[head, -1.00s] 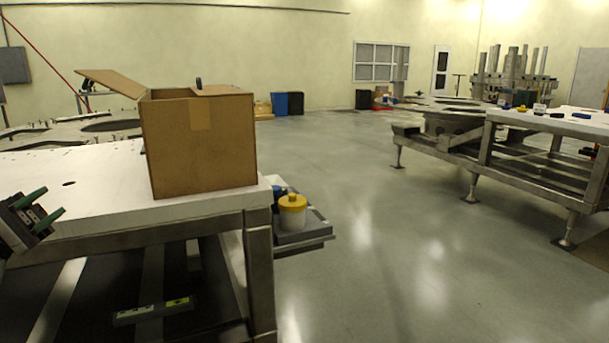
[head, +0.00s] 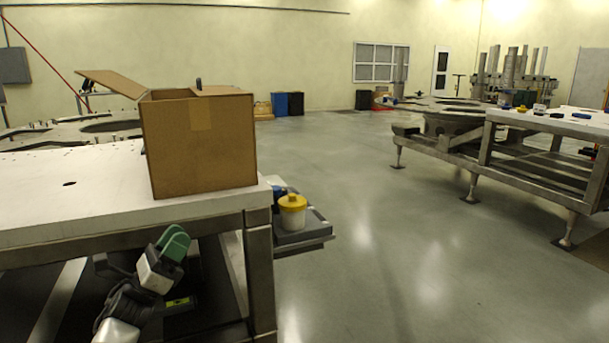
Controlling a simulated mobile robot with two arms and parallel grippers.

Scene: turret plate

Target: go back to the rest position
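My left gripper (head: 173,243), with green fingers, hangs in front of the table's front side, below the tabletop. Its fingers point up and to the right and overlap from this angle, so the gap between them cannot be judged. No object shows in it. My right gripper is not in the head view.
A cardboard box (head: 200,148) with a raised flap stands on the white table (head: 60,205) at left. A yellow-lidded container (head: 292,211) sits on a low side shelf (head: 305,236). Another worktable (head: 520,150) stands at right. Open floor (head: 390,240) lies between.

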